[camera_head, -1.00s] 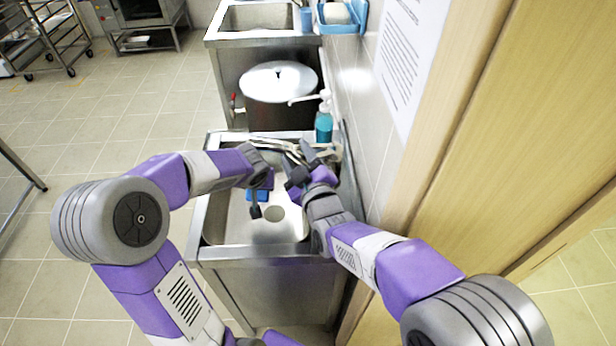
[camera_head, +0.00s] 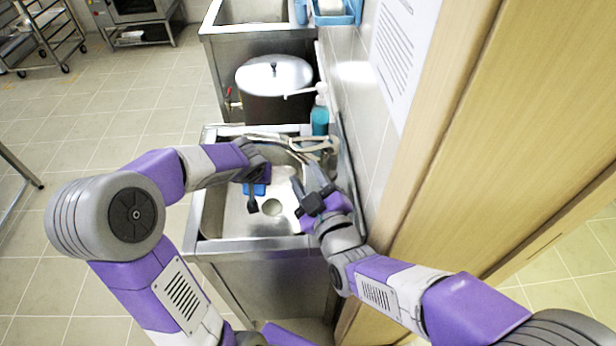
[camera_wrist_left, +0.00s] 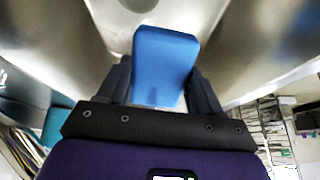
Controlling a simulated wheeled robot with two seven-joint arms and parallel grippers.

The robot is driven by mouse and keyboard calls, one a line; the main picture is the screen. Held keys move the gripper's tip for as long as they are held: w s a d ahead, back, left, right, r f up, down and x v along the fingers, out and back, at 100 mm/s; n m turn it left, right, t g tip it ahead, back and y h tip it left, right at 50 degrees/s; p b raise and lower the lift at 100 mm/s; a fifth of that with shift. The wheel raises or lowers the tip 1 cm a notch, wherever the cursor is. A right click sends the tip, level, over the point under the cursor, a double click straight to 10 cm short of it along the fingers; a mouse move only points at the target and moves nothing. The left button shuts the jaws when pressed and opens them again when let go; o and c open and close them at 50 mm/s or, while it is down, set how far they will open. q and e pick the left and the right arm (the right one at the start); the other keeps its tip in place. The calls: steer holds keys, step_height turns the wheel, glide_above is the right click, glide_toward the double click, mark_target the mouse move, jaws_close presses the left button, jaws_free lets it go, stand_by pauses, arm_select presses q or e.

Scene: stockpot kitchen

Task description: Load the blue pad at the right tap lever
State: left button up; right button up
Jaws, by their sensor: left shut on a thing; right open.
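The blue pad (camera_wrist_left: 163,62) is between the fingers of my left gripper (camera_wrist_left: 160,85) in the left wrist view. The left gripper is shut on it. In the head view the pad (camera_head: 256,189) shows as a small blue patch below my left gripper (camera_head: 254,196), over the left part of the sink basin. The tap (camera_head: 312,143) stands at the back right of the sink; its levers are too small to tell apart. My right gripper (camera_head: 309,186) is open and empty over the right side of the basin, in front of the tap, its fingers pointing towards it.
The steel sink (camera_head: 225,245) has a drain (camera_head: 272,207) in its floor. A blue soap bottle (camera_head: 320,118) stands behind the tap by the wall. Beyond are a large lidded stockpot (camera_head: 270,76) and another sink (camera_head: 250,12). A wooden panel (camera_head: 470,130) bounds the right side.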

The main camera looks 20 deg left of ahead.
arm_select(q)
steer(key=s+d+b, duration=0.3)
steer(key=s+d, duration=0.1)
steer(key=s, duration=0.2)
steer(key=shift+s+d, duration=0.25)
steer(key=shift+s, duration=0.05)
stand_by(1.4)
steer(key=s+d+r+p, duration=0.2)
steer(key=s+r, duration=0.2)
steer(key=shift+d, duration=0.4)
stand_by(1.1)
